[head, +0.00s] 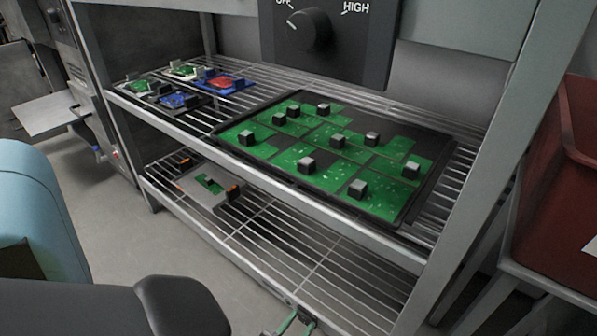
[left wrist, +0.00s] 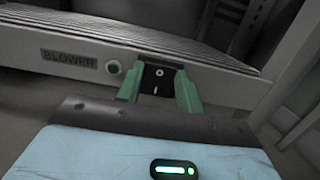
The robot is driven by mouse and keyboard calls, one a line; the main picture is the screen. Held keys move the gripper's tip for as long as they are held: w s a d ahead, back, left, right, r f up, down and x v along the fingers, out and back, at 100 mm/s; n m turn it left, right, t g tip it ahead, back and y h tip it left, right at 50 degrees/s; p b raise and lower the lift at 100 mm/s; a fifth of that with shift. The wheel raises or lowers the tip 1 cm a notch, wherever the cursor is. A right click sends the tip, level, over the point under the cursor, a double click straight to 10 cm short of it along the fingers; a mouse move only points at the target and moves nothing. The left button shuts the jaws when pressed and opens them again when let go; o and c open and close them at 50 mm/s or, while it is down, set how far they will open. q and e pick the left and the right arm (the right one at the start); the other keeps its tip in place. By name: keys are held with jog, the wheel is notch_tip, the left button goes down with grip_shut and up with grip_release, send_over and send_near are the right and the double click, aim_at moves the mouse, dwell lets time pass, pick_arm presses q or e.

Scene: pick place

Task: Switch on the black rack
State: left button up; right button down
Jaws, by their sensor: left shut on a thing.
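The rack (head: 470,170) has a grey frame and wire shelves, with a black control box (head: 340,50) and an OFF/HIGH dial on top. In the left wrist view, a black switch (left wrist: 157,78) marked with a circle and a line sits in its front rail. In the head view this gripper (head: 297,319) shows only at the bottom edge. Which way the switch is set is unclear.
A black tray (head: 408,200) of green circuit boards lies on the upper shelf, with several small boards (head: 180,100) to its left. A grey board holder (head: 210,187) lies on the lower shelf. A red bin (head: 560,210) stands at the right.

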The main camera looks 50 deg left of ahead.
pick_arm(q)
jog(key=shift+f+t, duration=0.25)
jog(key=shift+t, duration=0.35)
jog(key=shift+s, duration=0.1)
jog(key=o, duration=1)
jog(key=shift+v, duration=3.9)
